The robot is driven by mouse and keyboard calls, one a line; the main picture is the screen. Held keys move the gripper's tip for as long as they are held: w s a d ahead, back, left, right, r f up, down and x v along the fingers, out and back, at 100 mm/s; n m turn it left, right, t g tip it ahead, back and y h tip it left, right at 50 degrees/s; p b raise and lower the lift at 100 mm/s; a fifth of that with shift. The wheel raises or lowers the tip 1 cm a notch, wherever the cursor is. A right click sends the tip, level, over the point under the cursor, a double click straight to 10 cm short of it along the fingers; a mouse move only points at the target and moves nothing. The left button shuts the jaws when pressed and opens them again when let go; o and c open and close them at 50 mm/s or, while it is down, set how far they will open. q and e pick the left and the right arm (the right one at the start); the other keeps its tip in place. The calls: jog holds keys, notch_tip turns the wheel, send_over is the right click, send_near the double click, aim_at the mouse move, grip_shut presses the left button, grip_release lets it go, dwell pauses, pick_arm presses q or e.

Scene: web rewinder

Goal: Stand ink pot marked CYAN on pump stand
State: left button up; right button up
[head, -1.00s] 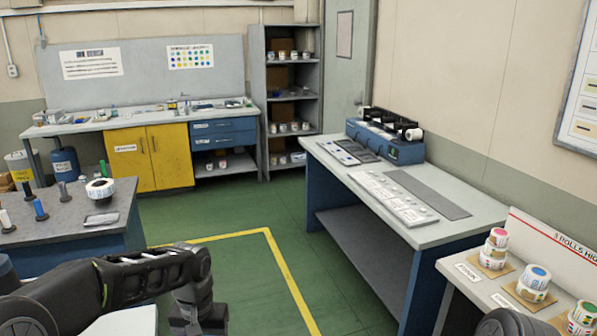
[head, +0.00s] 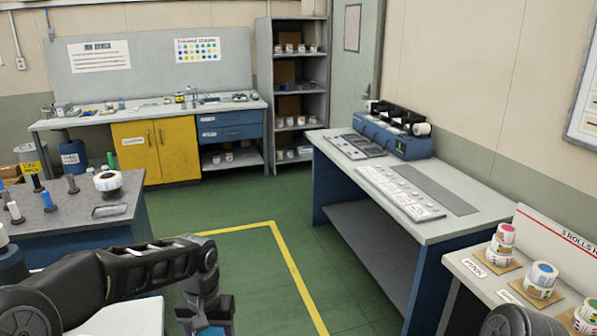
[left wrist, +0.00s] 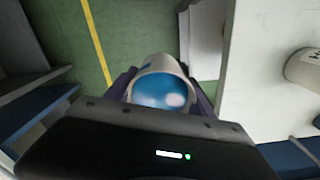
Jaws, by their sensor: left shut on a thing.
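My left gripper (left wrist: 160,88) is shut on a pale round pot with a glossy blue top (left wrist: 162,92). In the left wrist view the fingers lie on either side of it, above the green floor. Its marking cannot be read. In the head view the left gripper (head: 208,318) is low in the picture, with a bit of blue at its lower edge. I cannot pick out a pump stand for certain. My right gripper is not in view.
A grey-topped table (head: 75,214) with spools and a label roll stands at left. A long bench (head: 440,228) stands at right, and label rolls (head: 541,280) sit on a table at the right edge. Green floor (head: 275,212) between them is clear.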

pick_arm(q)
jog(key=s+f, duration=0.4)
jog(key=f, duration=1.1)
jog(key=shift+d, duration=0.1)
